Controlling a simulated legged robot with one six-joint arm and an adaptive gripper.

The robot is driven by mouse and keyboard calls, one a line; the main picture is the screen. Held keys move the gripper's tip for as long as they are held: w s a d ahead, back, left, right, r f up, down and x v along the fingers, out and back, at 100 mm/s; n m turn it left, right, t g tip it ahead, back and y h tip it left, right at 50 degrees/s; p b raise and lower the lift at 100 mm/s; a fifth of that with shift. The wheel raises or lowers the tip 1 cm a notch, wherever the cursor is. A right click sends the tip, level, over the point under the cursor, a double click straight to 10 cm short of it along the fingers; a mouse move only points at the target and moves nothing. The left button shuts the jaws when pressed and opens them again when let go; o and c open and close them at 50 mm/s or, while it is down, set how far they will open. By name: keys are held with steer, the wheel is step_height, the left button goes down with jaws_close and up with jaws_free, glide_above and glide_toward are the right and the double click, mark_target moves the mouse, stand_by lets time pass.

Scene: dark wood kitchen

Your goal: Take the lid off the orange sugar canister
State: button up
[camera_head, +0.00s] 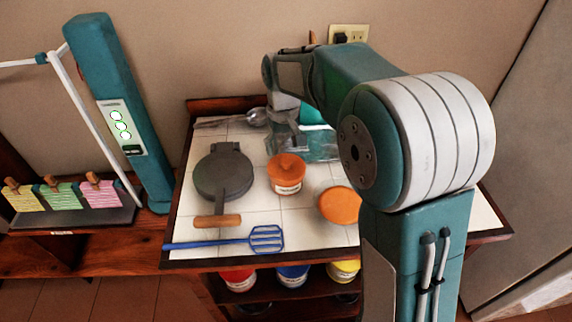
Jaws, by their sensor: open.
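The orange canister (287,186) stands upright on the white tiled top, with a pale label band on its front. Its orange top (286,165) has a raised middle. A flat orange disc (340,205) lies to its right and nearer, partly behind my arm; I cannot tell whether it is a loose lid.
A dark round iron (223,175) with a wooden handle lies left of the canister. A blue slotted turner (266,238) lies along the front edge. A metal ladle (255,117) is at the back left. Red, blue and yellow canisters stand on the shelf below. An outlet (348,34) is on the wall.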

mark_target(286, 159)
steer(key=f, duration=0.5)
steer(key=shift+w+d+f, duration=0.3)
steer(key=c, duration=1)
